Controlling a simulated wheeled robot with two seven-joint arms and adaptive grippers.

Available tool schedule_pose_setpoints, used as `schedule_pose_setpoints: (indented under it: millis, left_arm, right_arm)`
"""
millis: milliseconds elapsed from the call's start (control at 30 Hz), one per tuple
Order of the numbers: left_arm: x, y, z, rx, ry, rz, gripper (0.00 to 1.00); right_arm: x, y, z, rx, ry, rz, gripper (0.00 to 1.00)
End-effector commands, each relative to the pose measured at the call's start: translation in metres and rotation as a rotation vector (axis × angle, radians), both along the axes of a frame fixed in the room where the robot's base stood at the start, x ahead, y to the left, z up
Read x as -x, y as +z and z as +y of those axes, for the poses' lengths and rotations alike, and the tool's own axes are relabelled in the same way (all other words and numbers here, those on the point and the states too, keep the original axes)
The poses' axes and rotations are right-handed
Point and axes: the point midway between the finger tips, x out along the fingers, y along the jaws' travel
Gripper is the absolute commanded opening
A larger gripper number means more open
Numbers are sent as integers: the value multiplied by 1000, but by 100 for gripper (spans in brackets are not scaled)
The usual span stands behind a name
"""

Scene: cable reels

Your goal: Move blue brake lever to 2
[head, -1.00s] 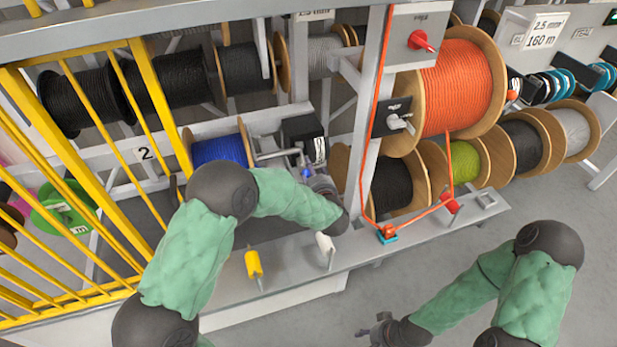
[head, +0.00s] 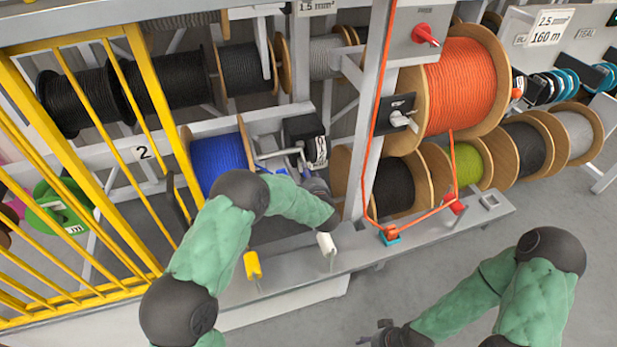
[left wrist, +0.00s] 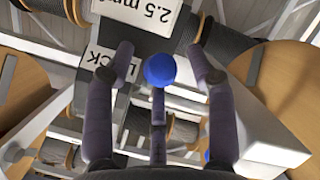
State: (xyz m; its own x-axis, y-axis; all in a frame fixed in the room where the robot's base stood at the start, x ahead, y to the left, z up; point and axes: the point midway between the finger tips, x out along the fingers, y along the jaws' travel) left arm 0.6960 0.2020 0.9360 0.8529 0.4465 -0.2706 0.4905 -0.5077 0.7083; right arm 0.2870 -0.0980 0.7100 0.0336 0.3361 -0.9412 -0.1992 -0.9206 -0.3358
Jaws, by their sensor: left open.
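The blue brake lever shows as a round blue knob (left wrist: 160,70) in the left wrist view. My left gripper (left wrist: 161,55) is open there, its fingers spread on both sides of the knob, with gaps left and right. In the head view my left gripper (head: 311,177) is at the middle of the rack, right of the reel of blue cable (head: 220,160), and largely hides the lever. A white plate marked 2 (head: 143,153) is on the rack left of that reel. My right gripper (head: 378,335) is low at the bottom edge, away from the rack; its finger opening is unclear.
A black box (head: 304,130) is just behind my left gripper. A large orange cable reel (head: 458,92) is to the right, yellow bars (head: 165,125) to the left. Floor in front is clear.

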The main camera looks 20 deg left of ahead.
Motion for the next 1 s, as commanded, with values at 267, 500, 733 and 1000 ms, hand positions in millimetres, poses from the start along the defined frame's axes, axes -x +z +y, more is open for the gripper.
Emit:
schedule_pose_setpoints:
  millis: [267, 500, 733, 1000]
  left_arm:
    - [-1, 0, 1, 0, 0, 0, 56]
    - [-1, -2, 0, 1, -2, 3, 0]
    - [0, -3, -1, 3, -4, 11, 0]
    - [4, 3, -4, 34, -5, 59, 0]
  right_arm:
    - [0, 0, 0, 0, 0, 0, 49]
    - [0, 0, 0, 0, 0, 0, 49]
    - [0, 1, 0, 0, 0, 0, 49]
    - [0, 19, 0, 0, 0, 0, 49]
